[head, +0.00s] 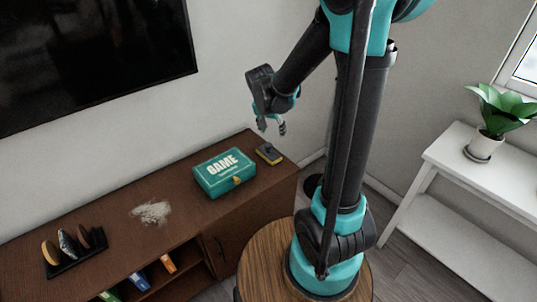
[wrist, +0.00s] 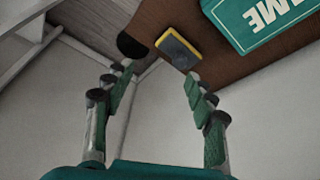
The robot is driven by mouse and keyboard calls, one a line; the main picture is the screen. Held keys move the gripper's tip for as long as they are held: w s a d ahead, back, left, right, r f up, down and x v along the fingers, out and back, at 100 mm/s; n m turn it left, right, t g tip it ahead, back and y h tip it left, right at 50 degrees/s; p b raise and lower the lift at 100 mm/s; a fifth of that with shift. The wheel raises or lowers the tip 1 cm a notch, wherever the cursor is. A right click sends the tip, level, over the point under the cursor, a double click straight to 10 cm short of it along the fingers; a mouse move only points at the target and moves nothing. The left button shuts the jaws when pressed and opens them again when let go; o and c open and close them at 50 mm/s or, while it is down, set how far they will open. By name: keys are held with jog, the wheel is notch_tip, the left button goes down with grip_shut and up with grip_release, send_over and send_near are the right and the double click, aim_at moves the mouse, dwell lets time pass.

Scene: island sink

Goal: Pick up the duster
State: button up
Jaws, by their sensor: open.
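The duster, a small block with a yellow edge and a dark grey top, lies on the brown cabinet near its right end in the head view (head: 269,153). It also shows in the wrist view (wrist: 179,48), beyond the fingertips. My gripper (head: 272,127) is open and empty, in the air above the duster and apart from it. In the wrist view my gripper (wrist: 157,72) has its two green-padded fingers spread wide, with the duster near the right finger's tip.
A green GAME box (head: 224,172) sits left of the duster on the cabinet (head: 118,216). Pale dust (head: 151,212) and a dark rack (head: 76,254) of oval items are farther left. A wall screen (head: 90,60) hangs above. A white shelf (head: 480,180) with a plant (head: 484,147) stands right.

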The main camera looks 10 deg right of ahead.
jog(key=w+a+f+m+h, duration=0.1)
jog(key=w+a+m, duration=0.1)
jog(key=w+a, duration=0.35)
send_near(268, 144)
jog(key=shift+m, duration=0.3)
jog(key=x, duration=0.5)
jog(key=shift+s+f, duration=0.1)
jog(key=shift+f, duration=0.1)
jog(key=shift+x, duration=2.55)
jog(key=shift+d, duration=0.1)
grip_shut()
